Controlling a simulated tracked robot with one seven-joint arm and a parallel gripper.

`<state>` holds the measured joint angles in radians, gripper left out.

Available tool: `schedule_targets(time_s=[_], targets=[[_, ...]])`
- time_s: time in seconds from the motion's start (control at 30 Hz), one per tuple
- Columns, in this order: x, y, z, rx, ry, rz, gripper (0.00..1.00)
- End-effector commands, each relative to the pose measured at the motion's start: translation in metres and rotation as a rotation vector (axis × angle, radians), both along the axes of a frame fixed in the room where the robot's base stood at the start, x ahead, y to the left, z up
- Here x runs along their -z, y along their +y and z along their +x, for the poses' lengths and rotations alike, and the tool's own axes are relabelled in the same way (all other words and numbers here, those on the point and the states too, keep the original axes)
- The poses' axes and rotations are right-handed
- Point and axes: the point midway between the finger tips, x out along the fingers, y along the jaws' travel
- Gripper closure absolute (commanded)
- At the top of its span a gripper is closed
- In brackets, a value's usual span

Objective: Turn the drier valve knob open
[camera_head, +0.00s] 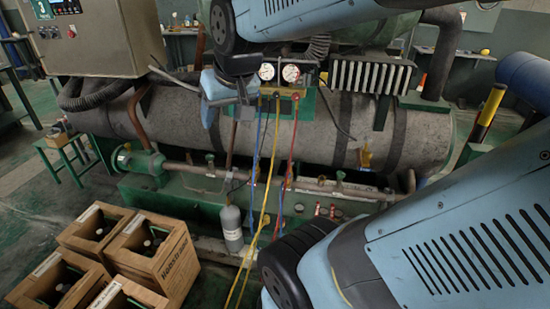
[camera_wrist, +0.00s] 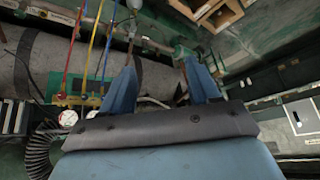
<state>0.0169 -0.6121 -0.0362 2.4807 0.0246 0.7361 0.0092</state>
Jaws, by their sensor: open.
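Small green valve knobs stand on the pipework below the big grey tank, one at left centre (camera_head: 210,159) and one further right (camera_head: 340,176) in the head view. I cannot tell which of them is the drier valve knob. My gripper (camera_head: 226,104) is in front of the tank, left of the gauges. In the wrist view its two blue fingers (camera_wrist: 160,66) are spread apart with nothing held between them. Pipework and a green valve part (camera_wrist: 179,50) show beyond the fingertips, with clear space between. No knob touches the fingers.
A manifold with two gauges (camera_head: 278,73) sits close right of my gripper. Blue, yellow and red hoses (camera_head: 262,190) hang from it. A grey cylinder (camera_head: 232,228) stands below. Wooden crates (camera_head: 150,255) are at lower left, a control cabinet (camera_head: 90,38) at upper left.

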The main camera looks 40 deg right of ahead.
Motion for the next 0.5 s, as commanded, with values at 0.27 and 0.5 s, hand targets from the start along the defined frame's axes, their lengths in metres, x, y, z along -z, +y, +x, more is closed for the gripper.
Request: schedule_targets(time_s=[0.27,0.5], targets=[[0.032,-0.027,0.087,0.126,-0.063,0.055,0.39],[0.070,-0.061,0.151,0.248,-0.127,0.080,0.39]])
